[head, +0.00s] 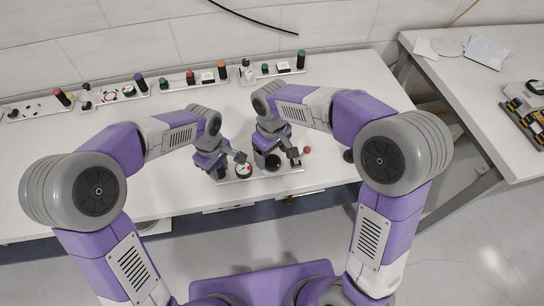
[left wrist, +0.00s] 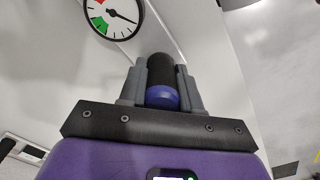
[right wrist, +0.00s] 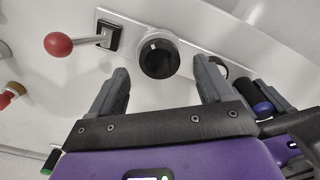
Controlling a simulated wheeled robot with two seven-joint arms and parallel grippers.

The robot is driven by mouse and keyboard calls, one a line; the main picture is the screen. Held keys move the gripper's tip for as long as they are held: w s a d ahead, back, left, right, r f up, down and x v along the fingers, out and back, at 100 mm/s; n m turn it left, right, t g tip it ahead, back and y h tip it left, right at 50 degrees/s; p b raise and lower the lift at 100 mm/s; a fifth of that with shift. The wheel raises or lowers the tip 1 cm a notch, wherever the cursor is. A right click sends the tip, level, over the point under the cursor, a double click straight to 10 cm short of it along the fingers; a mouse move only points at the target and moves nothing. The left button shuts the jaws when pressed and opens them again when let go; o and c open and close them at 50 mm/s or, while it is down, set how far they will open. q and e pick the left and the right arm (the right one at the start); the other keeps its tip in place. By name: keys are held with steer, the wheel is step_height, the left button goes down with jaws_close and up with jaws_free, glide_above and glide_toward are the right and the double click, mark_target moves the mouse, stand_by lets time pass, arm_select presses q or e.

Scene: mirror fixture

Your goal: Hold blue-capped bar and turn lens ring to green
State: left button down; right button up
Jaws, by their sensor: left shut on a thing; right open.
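My left gripper (left wrist: 162,85) is shut on the black bar (left wrist: 160,70) with a blue cap (left wrist: 162,98); the bar sits between its fingers. The dial (left wrist: 113,16) beside it has a red and a green zone, and its needle points to the white part, away from green. My right gripper (right wrist: 162,72) is open, its fingers pointing toward the black lens ring (right wrist: 158,57), which shows just beyond and between the fingertips. I cannot tell that they touch it. In the head view the left gripper (head: 222,167) and right gripper (head: 266,160) are side by side over the panel.
A red-ball lever (right wrist: 58,44) stands left of the lens ring in the right wrist view; its ball (head: 307,150) also shows in the head view. Several other fixtures line the table's back edge. The white table (head: 150,195) is bare left of the panel.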

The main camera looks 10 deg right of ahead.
mark_target(272, 163)
steer(key=shift+f, duration=1.3)
steer(key=c, duration=1)
